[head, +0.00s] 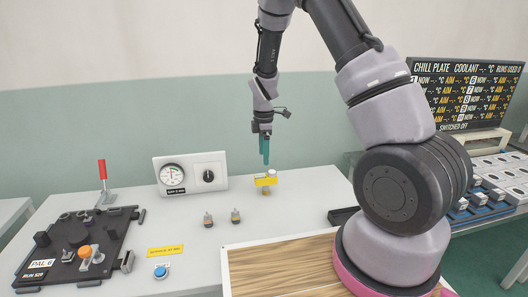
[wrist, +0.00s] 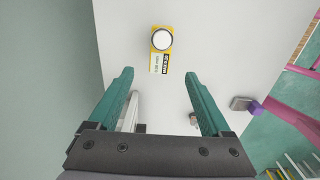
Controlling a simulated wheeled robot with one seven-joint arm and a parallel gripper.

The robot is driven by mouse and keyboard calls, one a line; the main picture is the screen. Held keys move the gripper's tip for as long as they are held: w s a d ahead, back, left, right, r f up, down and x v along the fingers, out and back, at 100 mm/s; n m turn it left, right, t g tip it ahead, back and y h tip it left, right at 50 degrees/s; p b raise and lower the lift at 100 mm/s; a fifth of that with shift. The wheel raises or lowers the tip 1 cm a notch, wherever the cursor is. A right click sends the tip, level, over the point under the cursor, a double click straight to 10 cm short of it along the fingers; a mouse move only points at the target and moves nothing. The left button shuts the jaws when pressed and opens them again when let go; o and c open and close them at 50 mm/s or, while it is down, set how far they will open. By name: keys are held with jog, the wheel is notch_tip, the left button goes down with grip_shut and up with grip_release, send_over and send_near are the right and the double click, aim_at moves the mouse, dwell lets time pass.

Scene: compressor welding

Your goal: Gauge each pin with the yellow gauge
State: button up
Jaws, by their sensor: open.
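The yellow gauge (head: 266,181) stands near the back of the grey table, with a round white top and a label. In the wrist view the gauge (wrist: 166,52) lies beyond my fingertips, roughly centred between them. My gripper (head: 265,162) points down above the gauge, green fingers apart; the wrist view shows the gripper (wrist: 159,75) open and empty. Two small upright pieces with grey bodies, one at left (head: 208,220) and one at right (head: 235,217), stand in front of the gauge; I cannot tell for certain whether they are the pins.
A dial box (head: 190,174) stands at the back left. A dark pallet plate (head: 75,250) with clamps and an orange knob (head: 85,252) is at left, near a red lever (head: 102,170). A blue button (head: 160,271) and a wooden board (head: 275,268) are in front.

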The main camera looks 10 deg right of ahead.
aim_at(264, 176)
notch_tip(264, 176, down, 10)
jog(key=shift+f, duration=0.2)
dwell(0.3)
grip_shut()
jog(key=c, duration=0.9)
grip_release()
jog(key=shift+c, duration=0.2)
grip_shut()
jog(key=shift+r, duration=0.35)
jog(key=shift+r, duration=2.35)
